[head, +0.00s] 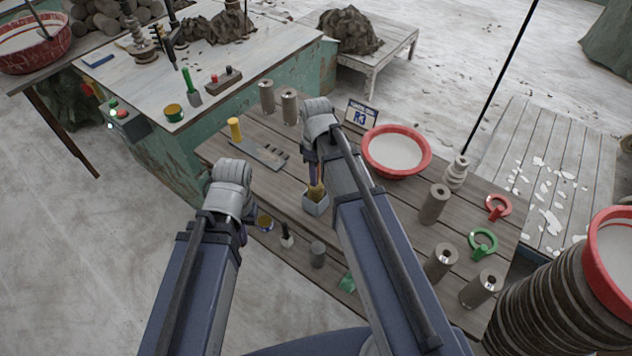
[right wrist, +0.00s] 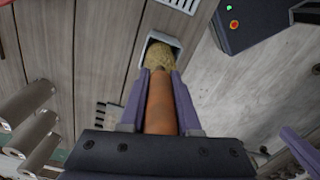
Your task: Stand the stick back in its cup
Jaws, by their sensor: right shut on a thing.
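The stick (right wrist: 160,105) has an orange-brown handle and a rough tan end (right wrist: 158,55). My right gripper (head: 314,168) is shut on the handle, which lies between its two purple fingers in the right wrist view (right wrist: 160,110). The cup (head: 315,204) is a small grey square holder on the plank table. The tan end points down at the cup's mouth, also seen in the right wrist view (right wrist: 174,40); how deep it sits is unclear.
A rack (head: 258,154) lies behind. A red basin (head: 397,150) and several clay cylinders (head: 434,204) stand to the right.

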